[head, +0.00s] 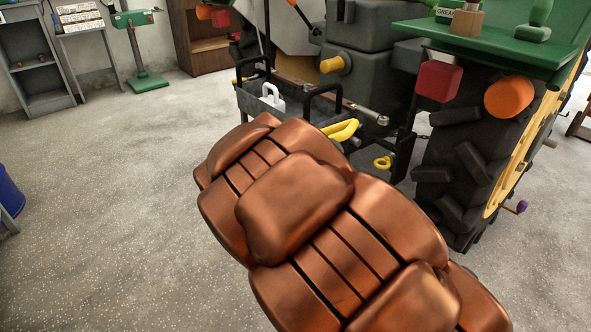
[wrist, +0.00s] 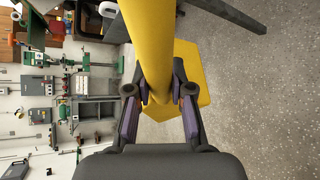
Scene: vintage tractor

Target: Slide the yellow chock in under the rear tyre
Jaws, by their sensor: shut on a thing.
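In the wrist view my gripper (wrist: 160,115) has its purple-padded fingers on either side of a thick yellow bar, which it grips. A flat yellow block (wrist: 197,68) shows behind the bar; together they look like the yellow chock with its handle. I cannot tell whether it touches the floor. In the head view my copper-coloured arm hides my gripper. The rear tyre (head: 462,140), black with chunky lugs, stands at the right and is not identifiable in the wrist view. The space between chock and tyre is not shown.
A grey tool carrier (head: 262,108) with a white-handled item is behind the tractor. A curved yellow piece (head: 342,130) and a yellow ring (head: 383,163) show near the hitch. A green fender (head: 510,55) overhangs the tyre. The concrete floor (head: 110,200) is clear at the left.

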